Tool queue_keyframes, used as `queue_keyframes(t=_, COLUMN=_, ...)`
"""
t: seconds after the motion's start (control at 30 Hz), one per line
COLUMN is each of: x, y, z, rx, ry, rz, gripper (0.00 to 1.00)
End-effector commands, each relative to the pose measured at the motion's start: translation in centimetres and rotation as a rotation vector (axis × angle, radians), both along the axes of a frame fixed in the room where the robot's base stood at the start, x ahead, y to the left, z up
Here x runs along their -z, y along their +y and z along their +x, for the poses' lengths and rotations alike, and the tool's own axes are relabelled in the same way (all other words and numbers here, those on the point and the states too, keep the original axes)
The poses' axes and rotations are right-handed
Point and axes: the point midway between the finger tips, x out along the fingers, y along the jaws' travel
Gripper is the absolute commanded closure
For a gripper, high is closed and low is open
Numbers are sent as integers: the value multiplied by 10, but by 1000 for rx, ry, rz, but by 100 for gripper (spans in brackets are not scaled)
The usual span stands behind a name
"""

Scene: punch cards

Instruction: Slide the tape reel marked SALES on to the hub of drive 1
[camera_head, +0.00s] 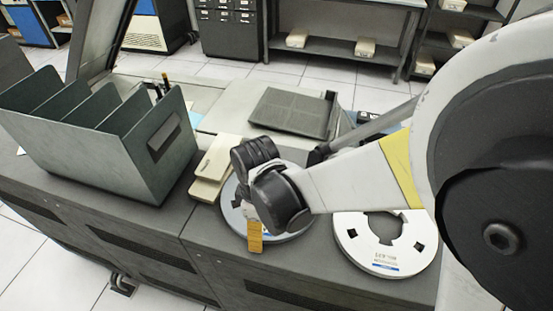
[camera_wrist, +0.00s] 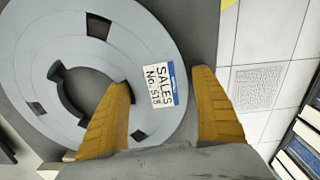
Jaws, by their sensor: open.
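The SALES reel (camera_wrist: 165,45) is a light grey ring with a white label reading SALES No. 518, filling the left of the wrist view. In the head view the reel (camera_head: 232,218) lies flat on the dark cabinet top, partly hidden under my gripper (camera_head: 254,228). In the wrist view my gripper (camera_wrist: 162,82) is open, its yellow fingers over the reel. One finger is at the edge of the reel's centre hole and the other is just outside the outer rim. The label lies between them. Contact cannot be told. I cannot make out drive 1 or its hub.
A second, white reel (camera_head: 420,246) lies to the right on the cabinet top. Cream boxes (camera_head: 212,165) lie just left of the SALES reel. A grey divided bin (camera_head: 165,160) stands further left. A dark tray (camera_head: 292,112) lies behind.

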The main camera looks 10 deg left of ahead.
Motion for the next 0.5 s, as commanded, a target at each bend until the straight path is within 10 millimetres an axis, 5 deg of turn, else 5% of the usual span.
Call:
queue_keyframes(t=0.27, x=1, y=0, z=0, rx=0, ry=0, rz=0, gripper=24)
queue_keyframes(t=0.43, x=1, y=0, z=0, rx=0, ry=0, rz=0, gripper=75)
queue_keyframes(t=0.5, x=0, y=0, z=0, rx=0, ry=-1, rz=0, gripper=79)
